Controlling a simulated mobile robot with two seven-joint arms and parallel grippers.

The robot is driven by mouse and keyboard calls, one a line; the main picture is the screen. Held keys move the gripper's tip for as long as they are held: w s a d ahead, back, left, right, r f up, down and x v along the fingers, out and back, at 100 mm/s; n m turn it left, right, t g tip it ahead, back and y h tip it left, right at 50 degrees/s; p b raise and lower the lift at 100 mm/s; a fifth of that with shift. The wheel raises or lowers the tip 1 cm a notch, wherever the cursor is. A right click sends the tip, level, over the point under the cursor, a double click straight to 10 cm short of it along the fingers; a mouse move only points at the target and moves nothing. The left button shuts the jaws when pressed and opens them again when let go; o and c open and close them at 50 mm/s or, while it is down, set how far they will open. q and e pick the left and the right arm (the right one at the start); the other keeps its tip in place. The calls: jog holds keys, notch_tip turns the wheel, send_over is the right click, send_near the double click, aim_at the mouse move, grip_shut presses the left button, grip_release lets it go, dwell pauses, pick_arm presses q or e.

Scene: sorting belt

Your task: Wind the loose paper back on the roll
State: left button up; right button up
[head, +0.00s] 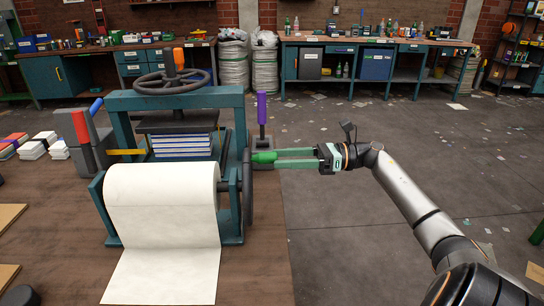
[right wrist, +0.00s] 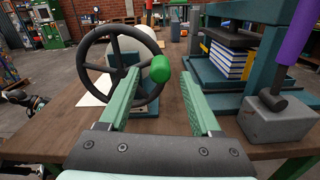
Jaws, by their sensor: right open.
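The white paper roll (head: 160,186) lies across a teal stand on the bench. Its loose paper (head: 165,275) hangs off the front and spreads over the bench top towards me. A dark handwheel (head: 247,200) stands at the roll's right end; it shows large in the right wrist view (right wrist: 89,70). Its green handle (head: 263,157) sticks out to the right. My right gripper (head: 277,158) is open at the handle, its fingers pointing left. In the right wrist view the handle's end (right wrist: 160,68) appears between the fingertips, nearer the left one; contact cannot be told. My left gripper is not in view.
A teal press (head: 175,100) with a stack of blue-and-white books (head: 182,145) stands behind the roll. A purple-handled tool on a grey block (head: 261,112) stands behind the handle. A grey block with a red part (head: 84,140) is left. Open floor lies right of the bench.

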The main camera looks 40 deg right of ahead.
aim_at(272, 159)
jog(key=shift+x, duration=1.6)
grip_shut()
